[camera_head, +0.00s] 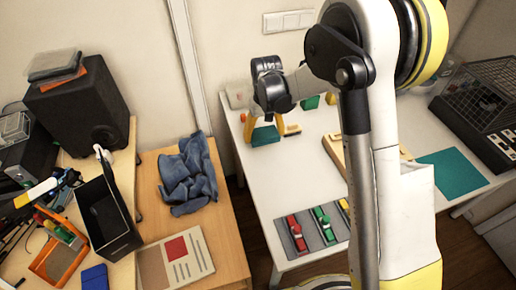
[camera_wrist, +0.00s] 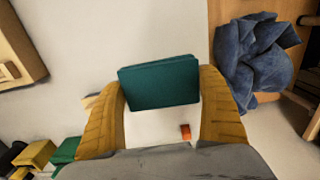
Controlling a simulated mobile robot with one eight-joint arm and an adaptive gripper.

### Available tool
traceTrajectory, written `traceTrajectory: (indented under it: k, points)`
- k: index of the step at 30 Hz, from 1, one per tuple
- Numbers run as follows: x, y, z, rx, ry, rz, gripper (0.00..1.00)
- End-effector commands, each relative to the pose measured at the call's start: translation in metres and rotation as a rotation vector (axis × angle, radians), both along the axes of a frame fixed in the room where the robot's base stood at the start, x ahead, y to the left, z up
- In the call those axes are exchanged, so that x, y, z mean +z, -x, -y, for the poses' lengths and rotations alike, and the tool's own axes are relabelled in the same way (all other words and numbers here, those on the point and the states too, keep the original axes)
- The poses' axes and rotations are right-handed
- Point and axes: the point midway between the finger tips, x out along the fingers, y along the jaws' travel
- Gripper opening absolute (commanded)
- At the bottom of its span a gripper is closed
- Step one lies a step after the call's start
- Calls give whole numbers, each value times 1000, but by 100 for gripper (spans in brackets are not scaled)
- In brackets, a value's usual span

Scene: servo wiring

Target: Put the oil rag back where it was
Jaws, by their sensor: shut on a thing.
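My gripper (camera_head: 262,125) is over the far left part of the white table, pointing down. In the wrist view its yellow fingers (camera_wrist: 160,85) are shut on a flat dark teal piece (camera_wrist: 160,84), which also shows in the head view (camera_head: 265,136). I cannot tell whether this piece touches the table. A crumpled blue cloth (camera_head: 187,175) lies on the wooden table to the left, apart from my gripper; it also shows in the wrist view (camera_wrist: 255,55). The pictures do not make clear which of the two is the oil rag.
A black cage-like box (camera_head: 485,105) stands right. A printed sheet (camera_head: 177,262) and black bin (camera_head: 105,215) are at left.

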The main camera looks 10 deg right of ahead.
Motion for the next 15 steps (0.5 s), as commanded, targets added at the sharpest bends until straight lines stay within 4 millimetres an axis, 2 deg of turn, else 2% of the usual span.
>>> traceTrajectory:
  k: [1, 4, 8, 12, 15]
  points:
    - [-6, 0, -7, 2, 0, 0, 58]
    - [-10, 0, -15, 1, 0, 0, 58]
    - [-18, 0, -17, -1, 0, 0, 58]
    - [-41, 0, -16, -1, 0, 0, 58]
    - [-51, 0, -16, 0, 0, 0, 58]
